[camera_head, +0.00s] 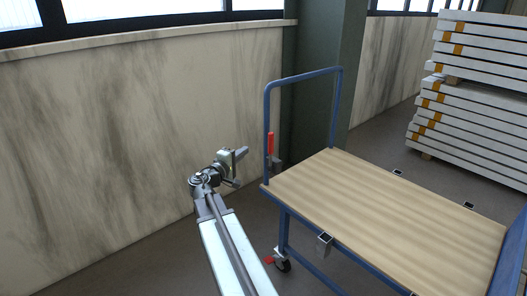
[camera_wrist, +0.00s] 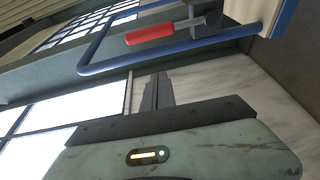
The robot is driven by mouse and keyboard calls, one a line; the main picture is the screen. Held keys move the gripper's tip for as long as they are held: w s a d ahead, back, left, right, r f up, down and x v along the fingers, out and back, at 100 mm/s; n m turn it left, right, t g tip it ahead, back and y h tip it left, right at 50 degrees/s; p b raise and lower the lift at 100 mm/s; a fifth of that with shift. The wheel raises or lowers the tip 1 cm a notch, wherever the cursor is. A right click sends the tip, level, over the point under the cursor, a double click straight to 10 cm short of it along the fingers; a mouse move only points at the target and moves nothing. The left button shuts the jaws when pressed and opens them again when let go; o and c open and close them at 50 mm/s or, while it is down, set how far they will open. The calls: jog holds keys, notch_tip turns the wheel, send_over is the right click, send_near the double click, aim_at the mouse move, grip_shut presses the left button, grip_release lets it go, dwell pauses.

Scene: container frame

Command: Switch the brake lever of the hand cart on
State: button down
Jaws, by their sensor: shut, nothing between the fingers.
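The hand cart has a blue tube frame and a wooden deck (camera_head: 390,205). Its brake lever has a red handle (camera_head: 270,145), which stands upright beside the left post of the push bar (camera_head: 301,75). In the wrist view the red handle (camera_wrist: 150,33) lies near the top, with its dark bracket (camera_wrist: 203,18) to the right, next to the blue bar (camera_wrist: 170,52). My gripper (camera_head: 243,152) is to the left of the lever and apart from it. Its dark fingers (camera_wrist: 157,78) are together and empty in the wrist view, pointing up toward the blue bar.
A stained wall panel (camera_head: 150,130) stands behind and left of my arm. A green pillar (camera_head: 325,50) rises behind the push bar. Stacked white slabs (camera_head: 480,95) stand at the back right. A caster wheel (camera_head: 283,265) with a red pedal is under the near corner.

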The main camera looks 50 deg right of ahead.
aim_at(271, 151)
jog(key=shift+d+r, duration=0.15)
jog(key=shift+r, duration=0.1)
jog(key=d, duration=0.9)
jog(key=shift+s+d, duration=0.15)
jog(key=shift+s, duration=0.5)
